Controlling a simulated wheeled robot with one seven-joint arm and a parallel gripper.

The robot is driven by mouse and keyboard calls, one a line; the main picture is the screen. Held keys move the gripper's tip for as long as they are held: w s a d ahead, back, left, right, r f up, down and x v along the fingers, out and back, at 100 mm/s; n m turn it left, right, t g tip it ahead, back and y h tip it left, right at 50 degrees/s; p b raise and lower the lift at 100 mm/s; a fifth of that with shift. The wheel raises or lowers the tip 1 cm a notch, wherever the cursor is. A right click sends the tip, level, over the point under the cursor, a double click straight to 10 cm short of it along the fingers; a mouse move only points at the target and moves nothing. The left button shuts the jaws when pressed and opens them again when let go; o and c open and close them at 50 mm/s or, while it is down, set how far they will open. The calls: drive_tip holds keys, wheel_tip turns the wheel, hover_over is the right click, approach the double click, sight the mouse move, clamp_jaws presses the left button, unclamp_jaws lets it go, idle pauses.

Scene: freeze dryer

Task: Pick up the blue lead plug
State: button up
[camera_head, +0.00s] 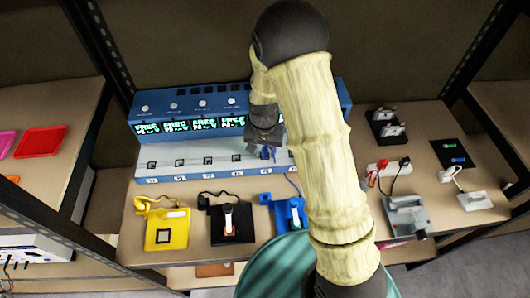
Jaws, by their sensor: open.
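A small blue plug (267,153) shows at the tips of my gripper (262,146), over the front sloped panel of the blue and white bench unit. My gripper is open and points down at the plug. I cannot tell whether the plug lies between the fingers or just beside them. A blue lead (292,186) shows in part between there and the blue pad (281,219) below; my arm hides some of that area.
The blue bench unit (163,104) has green displays and a row of sockets. A yellow pad (166,231) and a black pad (232,224) with leads stand to the left. A grey device (407,216), a power strip and black holders stand to the right. Dark shelf posts flank the bench.

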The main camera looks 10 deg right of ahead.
drive_tip(key=shift+d, duration=0.1)
clamp_jaws()
drive_tip(key=shift+w+r, duration=0.1)
drive_tip(key=shift+r, duration=0.05)
drive_tip(key=shift+r, duration=0.3)
wheel_tip(320, 180, up, 9)
drive_tip(key=shift+r, duration=0.1)
idle(0.4)
drive_tip(key=b, duration=0.3)
hover_over(265, 149)
drive_tip(key=shift+f, duration=2.35)
